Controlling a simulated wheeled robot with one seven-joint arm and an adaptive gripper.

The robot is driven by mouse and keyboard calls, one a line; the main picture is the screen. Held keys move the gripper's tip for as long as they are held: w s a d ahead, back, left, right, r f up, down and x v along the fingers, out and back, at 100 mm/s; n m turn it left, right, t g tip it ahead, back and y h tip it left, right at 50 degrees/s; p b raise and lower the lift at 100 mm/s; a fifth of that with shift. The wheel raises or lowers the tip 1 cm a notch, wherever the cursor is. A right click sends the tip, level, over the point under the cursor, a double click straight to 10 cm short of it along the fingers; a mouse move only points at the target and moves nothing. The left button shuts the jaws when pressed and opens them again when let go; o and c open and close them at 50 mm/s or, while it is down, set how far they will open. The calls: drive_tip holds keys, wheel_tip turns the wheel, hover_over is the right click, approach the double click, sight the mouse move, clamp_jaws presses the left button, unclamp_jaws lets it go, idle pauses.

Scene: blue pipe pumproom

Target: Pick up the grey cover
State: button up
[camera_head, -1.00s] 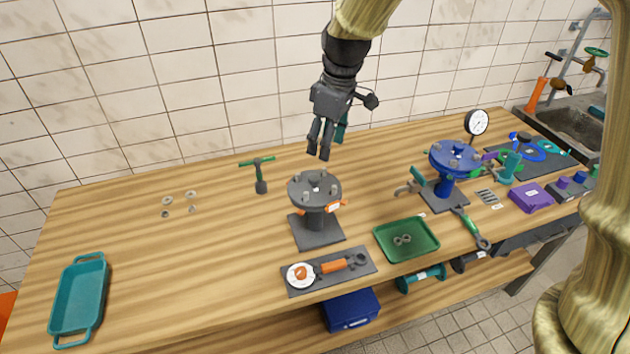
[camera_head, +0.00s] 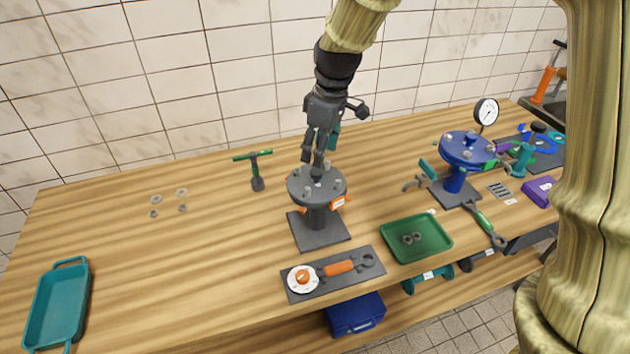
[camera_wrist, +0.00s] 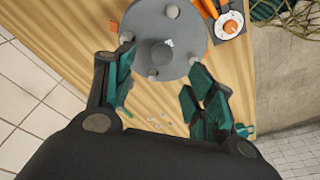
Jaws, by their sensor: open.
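The grey cover (camera_head: 316,186) is a round disc with several bolts and a knob at its centre. It sits on a grey pedestal stand with a square base (camera_head: 319,231). In the wrist view the cover (camera_wrist: 184,24) lies between and beyond the fingers, seen from above. My gripper (camera_head: 316,158) points down just above the cover's centre knob. In the wrist view my gripper (camera_wrist: 160,82) is open, its teal-padded fingers apart with nothing between the pads. I cannot tell whether a fingertip touches the cover.
A dark plate with orange tool (camera_head: 338,268) and a green tray (camera_head: 388,237) lie in front. A blue flanged stand (camera_head: 468,150) and gauge (camera_head: 487,111) stand right. A green-handled tool (camera_head: 256,171) stands left.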

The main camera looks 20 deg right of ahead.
sight(316, 171)
drive_tip(key=shift+w+f, duration=0.15)
drive_tip(key=shift+f, duration=0.75)
drive_tip(key=shift+a+f+p, duration=0.15)
drive_tip(key=shift+f+p, duration=0.45)
drive_tip(key=shift+f, duration=0.05)
drive_tip(key=shift+a+f+p, duration=0.15)
drive_tip(key=shift+f+p, duration=0.75)
drive_tip(key=shift+f, duration=1.35)
drive_tip(key=shift+w, duration=0.1)
clamp_jaws()
